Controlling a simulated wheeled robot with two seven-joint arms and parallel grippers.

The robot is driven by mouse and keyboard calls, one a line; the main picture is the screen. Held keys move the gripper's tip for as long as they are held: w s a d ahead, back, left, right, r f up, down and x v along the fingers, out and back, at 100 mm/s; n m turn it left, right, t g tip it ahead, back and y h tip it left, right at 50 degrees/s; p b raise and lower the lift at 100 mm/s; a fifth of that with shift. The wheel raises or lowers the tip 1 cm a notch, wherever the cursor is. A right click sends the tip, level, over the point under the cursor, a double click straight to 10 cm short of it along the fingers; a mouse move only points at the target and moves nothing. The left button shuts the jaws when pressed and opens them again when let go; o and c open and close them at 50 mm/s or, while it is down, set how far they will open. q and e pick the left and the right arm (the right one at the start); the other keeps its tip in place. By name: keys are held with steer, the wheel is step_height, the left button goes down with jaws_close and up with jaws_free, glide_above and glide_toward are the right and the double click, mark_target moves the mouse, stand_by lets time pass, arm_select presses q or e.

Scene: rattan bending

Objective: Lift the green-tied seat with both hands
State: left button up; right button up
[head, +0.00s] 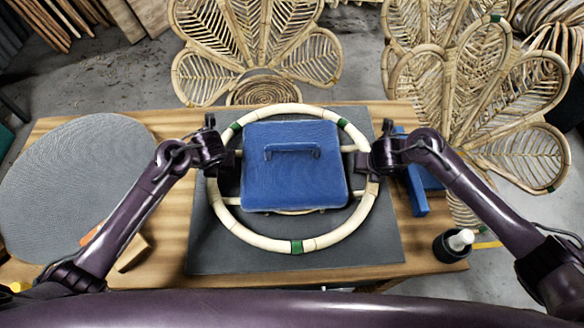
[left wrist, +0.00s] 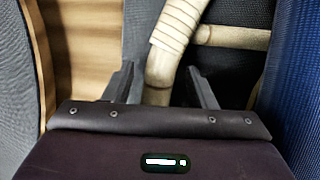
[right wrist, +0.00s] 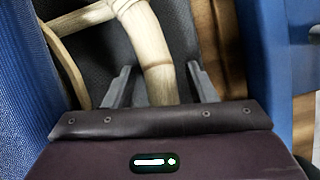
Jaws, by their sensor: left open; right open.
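The seat is a round pale rattan ring (head: 340,236) with green ties, one at the front (head: 296,246). It lies on a dark grey mat (head: 225,255) on the wooden table. A blue cushion-like block with a handle (head: 293,180) sits inside the ring. My left gripper (head: 226,160) is at the ring's left side. In the left wrist view the rattan pole (left wrist: 160,65) lies between its open fingers. My right gripper (head: 363,165) is at the ring's right side. In the right wrist view the pole (right wrist: 158,75) lies between its open fingers.
A grey round pad (head: 75,175) lies at the table's left. A blue block (head: 416,190) and a black pot with a white top (head: 455,245) are at the right. A wooden block (head: 133,252) lies near my left arm. Rattan chair backs (head: 255,45) stand behind the table.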

arm_select(q)
jaws_close()
arm_select(e)
jaws_close()
arm_select(q)
steer(key=shift+r, duration=0.1)
arm_select(e)
steer(key=shift+r, duration=0.1)
